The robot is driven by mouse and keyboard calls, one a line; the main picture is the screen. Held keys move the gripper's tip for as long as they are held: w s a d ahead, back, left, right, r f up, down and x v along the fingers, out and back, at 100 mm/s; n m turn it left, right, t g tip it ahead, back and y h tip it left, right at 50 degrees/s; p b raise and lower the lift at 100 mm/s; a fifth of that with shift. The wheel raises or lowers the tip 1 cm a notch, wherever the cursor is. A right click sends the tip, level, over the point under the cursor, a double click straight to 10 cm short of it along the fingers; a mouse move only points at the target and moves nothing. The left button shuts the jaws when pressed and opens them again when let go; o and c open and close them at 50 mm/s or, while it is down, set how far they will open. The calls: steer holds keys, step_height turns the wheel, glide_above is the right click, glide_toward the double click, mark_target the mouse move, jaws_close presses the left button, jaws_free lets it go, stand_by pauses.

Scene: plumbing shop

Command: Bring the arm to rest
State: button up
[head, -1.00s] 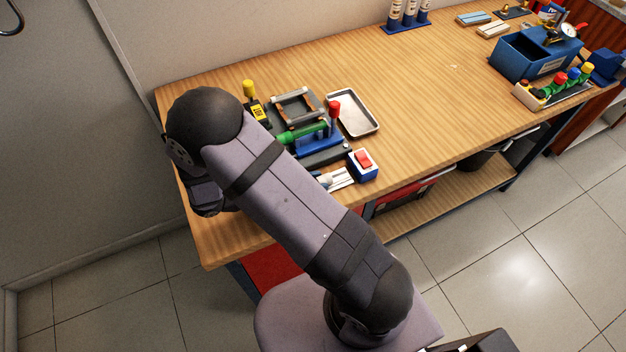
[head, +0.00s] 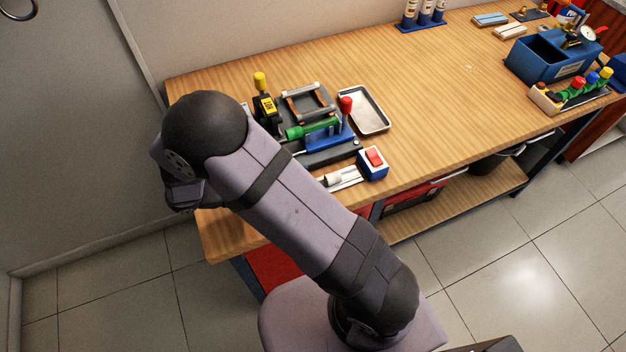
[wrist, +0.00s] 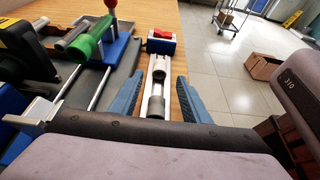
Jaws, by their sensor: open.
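My gripper (wrist: 157,98) shows in the wrist view with its two blue-grey fingers spread apart and nothing held between them. Beyond and between the fingers in that picture is a small rail with light cylindrical pieces (wrist: 156,85). In the head view my arm reaches over the left end of the wooden workbench (head: 440,85), and the gripper itself is hidden there behind the arm.
A blue bin (head: 548,60) stands at the right. The bench middle is clear.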

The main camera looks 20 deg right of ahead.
steer(key=shift+v, duration=0.85)
steer(key=shift+s+d+m+g, duration=0.3)
steer(key=shift+s+d+m, duration=0.1)
steer(key=s+m+y, duration=0.1)
steer(key=s+d+m+g+y, duration=0.2)
steer(key=s+m+y, duration=0.1)
steer(key=shift+d+f, duration=0.1)
steer(key=shift+f, duration=0.15)
steer(key=s+m+t+y, duration=0.1)
steer(key=m+y, duration=0.2)
steer(key=m, duration=0.1)
steer(key=s+a+m+y, duration=0.1)
steer(key=m+y, duration=0.2)
steer(key=m, duration=0.1)
steer(key=s+m+t+y, duration=0.1)
steer(key=s+m+y, duration=0.1)
steer(key=m, duration=0.3)
steer(key=shift+s+a+r+t+y, duration=0.1)
steer(key=shift+a+r+t+y, duration=0.25)
steer(key=shift+y, duration=0.35)
